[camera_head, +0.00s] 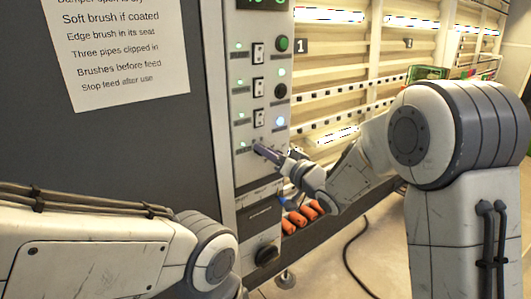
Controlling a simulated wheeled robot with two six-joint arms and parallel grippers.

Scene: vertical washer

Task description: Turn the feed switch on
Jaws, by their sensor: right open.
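A pale control panel (244,100) stands upright in the middle. It carries a column of rocker switches: an upper one (258,53), a middle one (258,85) and a lower one (259,118). I cannot read which is the feed switch. My right gripper (259,151) reaches in from the right, its fingertips at the panel's lower part, just below the lower switch. It is open, and hides part of the panel there. I cannot tell whether it touches the panel. My left arm crosses the bottom left, with its gripper out of view.
Small lights glow along the panel, with a green button (282,44) at upper right. A notice sheet (120,50) hangs on the dark wall at left. A dark knob (267,255) and orange parts (297,218) are below. A black cable (348,258) lies on the floor.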

